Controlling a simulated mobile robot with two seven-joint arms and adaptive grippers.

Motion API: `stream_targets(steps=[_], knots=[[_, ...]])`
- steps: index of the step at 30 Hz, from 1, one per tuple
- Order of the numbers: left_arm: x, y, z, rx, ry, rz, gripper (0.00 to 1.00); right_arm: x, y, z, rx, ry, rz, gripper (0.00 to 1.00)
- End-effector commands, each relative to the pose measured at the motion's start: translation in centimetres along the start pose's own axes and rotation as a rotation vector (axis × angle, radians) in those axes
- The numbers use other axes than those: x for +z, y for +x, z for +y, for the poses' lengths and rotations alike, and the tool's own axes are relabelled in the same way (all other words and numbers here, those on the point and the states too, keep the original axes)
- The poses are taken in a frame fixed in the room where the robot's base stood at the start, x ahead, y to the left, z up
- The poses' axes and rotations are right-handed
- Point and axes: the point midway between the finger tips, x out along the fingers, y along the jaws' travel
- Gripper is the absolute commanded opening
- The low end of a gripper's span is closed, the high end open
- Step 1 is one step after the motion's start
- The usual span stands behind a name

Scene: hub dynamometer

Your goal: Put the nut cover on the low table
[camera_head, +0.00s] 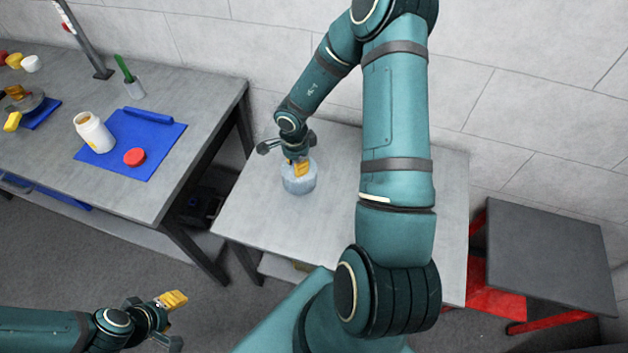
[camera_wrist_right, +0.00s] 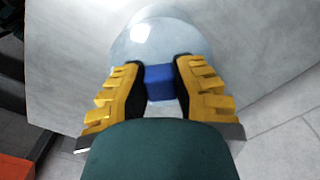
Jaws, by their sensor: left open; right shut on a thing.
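The nut cover is a clear, pale dome (camera_head: 298,182) with a blue knob (camera_wrist_right: 159,82). My right gripper (camera_head: 300,167) is shut on the knob, with yellow fingertips on either side of it. The cover is at the left part of the low table (camera_head: 265,222), upright or nearly so. I cannot tell whether its rim touches the tabletop or hangs just above it. The clear dome also shows beyond the fingers in the right wrist view (camera_wrist_right: 150,38). My left gripper (camera_head: 173,318) is open and empty, low at the lower left, away from the tables.
A dark stool with red legs (camera_head: 548,250) stands right. My right arm hides part of the low table.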

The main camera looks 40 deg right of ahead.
Motion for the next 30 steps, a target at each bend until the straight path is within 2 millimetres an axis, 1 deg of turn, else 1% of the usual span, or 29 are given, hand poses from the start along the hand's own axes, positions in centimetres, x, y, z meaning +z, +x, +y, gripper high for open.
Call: stream_targets(steps=[1,3,8,15,17,23,28,29,30], knots=[[0.2,0.5,-0.2,0.0,0.001,-0.003,0.47,0.1,1.1,0.0,0.0,-0.003,-0.001,0.0],[0.3,0.7,-0.3,0.001,0.002,-0.006,0.47,0.1,1.9,0.0,0.001,-0.002,0.0,0.0],[0.5,0.9,-0.4,0.001,0.003,-0.01,0.47,0.1,2.7,0.0,-0.001,-0.003,-0.001,0.0],[1.0,2.0,-0.8,0.002,0.006,-0.02,0.47,0.1,5.8,0.0,-0.001,-0.005,0.0,0.0],[1.1,2.0,-0.8,0.003,0.007,-0.022,0.47,0.1,6.1,0.0,-0.001,-0.005,0.0,0.0],[1.1,1.9,-0.7,0.003,0.007,-0.022,0.47,0.1,6.0,0.0,-0.001,-0.004,0.0,0.0],[1.0,1.8,-0.7,0.002,0.006,-0.021,0.47,0.1,6.3,0.0,0.0,-0.003,0.0,0.0],[1.0,1.8,-0.7,0.002,0.006,-0.021,0.47,0.0,6.3,0.0,-0.001,-0.003,0.0,0.39],[1.0,1.8,-0.7,0.002,0.006,-0.02,0.47,0.0,6.3,0.0,-0.001,-0.003,0.0,0.48]])
